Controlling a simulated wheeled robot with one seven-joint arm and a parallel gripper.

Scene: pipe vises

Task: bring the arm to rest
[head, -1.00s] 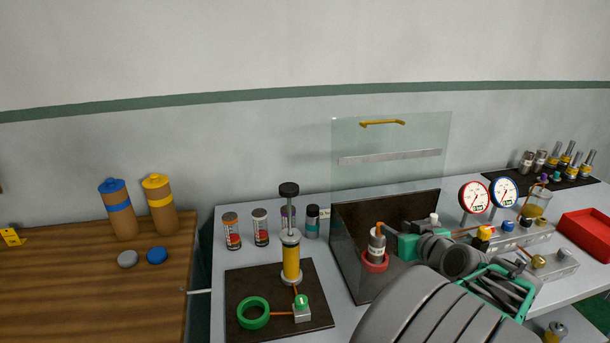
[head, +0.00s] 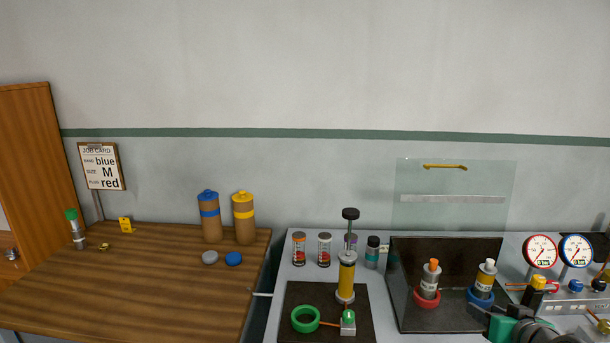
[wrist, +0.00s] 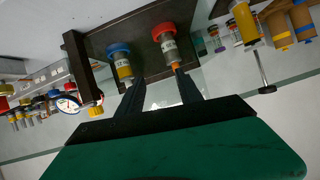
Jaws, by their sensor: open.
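My gripper (head: 486,318) is at the lower right of the head view, mostly cut off by the bottom edge. In the wrist view its two dark fingers (wrist: 159,80) stand apart with nothing held between them. Beyond them, a grey cylinder with an orange tip (wrist: 170,50) stands in a red ring (wrist: 163,32), and a yellow-banded cylinder (wrist: 124,70) stands in a blue ring (wrist: 118,48). In the head view, the red ring (head: 427,298) and blue ring (head: 480,297) sit in the dark tray (head: 410,322), with the gripper close in front of the blue one.
A clear raised shield (head: 455,180) stands behind the tray. Red and blue gauges (head: 540,251) are at the right. A yellow pump (head: 346,275) and green ring (head: 305,319) are on the dark mat. The wooden table (head: 130,290) at left holds two brown bottles (head: 210,220).

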